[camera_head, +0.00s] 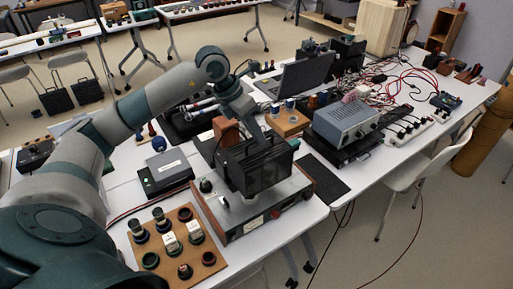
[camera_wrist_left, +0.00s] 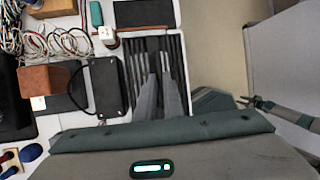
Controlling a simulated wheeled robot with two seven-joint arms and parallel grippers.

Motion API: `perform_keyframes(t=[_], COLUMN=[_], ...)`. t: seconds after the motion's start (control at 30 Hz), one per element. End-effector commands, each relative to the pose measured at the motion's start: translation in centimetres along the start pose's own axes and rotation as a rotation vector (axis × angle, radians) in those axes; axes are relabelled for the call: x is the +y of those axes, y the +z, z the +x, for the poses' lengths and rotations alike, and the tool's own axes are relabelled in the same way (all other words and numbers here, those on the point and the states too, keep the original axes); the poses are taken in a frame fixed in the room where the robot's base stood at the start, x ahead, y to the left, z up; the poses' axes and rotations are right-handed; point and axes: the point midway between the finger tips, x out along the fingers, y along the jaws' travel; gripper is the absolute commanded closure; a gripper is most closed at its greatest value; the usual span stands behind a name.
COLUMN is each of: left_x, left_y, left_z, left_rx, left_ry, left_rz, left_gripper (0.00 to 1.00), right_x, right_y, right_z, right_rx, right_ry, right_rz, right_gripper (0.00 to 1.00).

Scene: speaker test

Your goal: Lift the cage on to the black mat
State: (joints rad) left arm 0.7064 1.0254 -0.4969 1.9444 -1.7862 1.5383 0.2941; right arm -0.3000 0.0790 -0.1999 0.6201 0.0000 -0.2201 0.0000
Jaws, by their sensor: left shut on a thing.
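The cage (camera_head: 258,162) is a dark box with upright slats. It is above the grey metal unit with a dial and red display (camera_head: 262,215) in the head view; whether it touches the unit I cannot tell. My left gripper (camera_head: 262,139) is shut on the cage at its top. In the left wrist view the slatted cage (camera_wrist_left: 134,70) lies between and around the fingers (camera_wrist_left: 161,85). The black mat (camera_head: 325,179) lies flat on the white table, right of the cage. My right gripper seems to show small in the left wrist view (camera_wrist_left: 250,102); its jaws are unclear.
A board with several knobs and switches (camera_head: 178,244) is at the front left. A dark box with a label (camera_head: 165,171) stands left of the cage. A blue-grey instrument (camera_head: 346,121) is behind the mat. A laptop (camera_head: 298,75) and tangled cables (camera_head: 405,80) are farther back.

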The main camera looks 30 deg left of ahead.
Motion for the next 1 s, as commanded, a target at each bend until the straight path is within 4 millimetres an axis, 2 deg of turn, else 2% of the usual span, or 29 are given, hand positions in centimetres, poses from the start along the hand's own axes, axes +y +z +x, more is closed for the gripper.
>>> perform_keyframes(t=[0.1,0.3,1.0], left_x=[-0.2,-0.5,-0.6], left_y=[0.6,0.9,1.2], left_z=[-1.2,-2.3,-2.9], left_rx=[-0.004,-0.001,-0.001], left_ry=[0.0,0.0,0.0], left_rz=[0.002,0.0,0.0], left_gripper=[1.0,1.0,1.0], right_x=[0.0,0.0,0.0], right_y=[0.1,0.1,0.1], right_z=[0.7,0.9,0.6], right_rx=[0.0,0.0,0.0], right_ry=[0.0,0.0,0.0], right_rz=[0.0,0.0,0.0], right_gripper=[0.69,0.69,0.69])
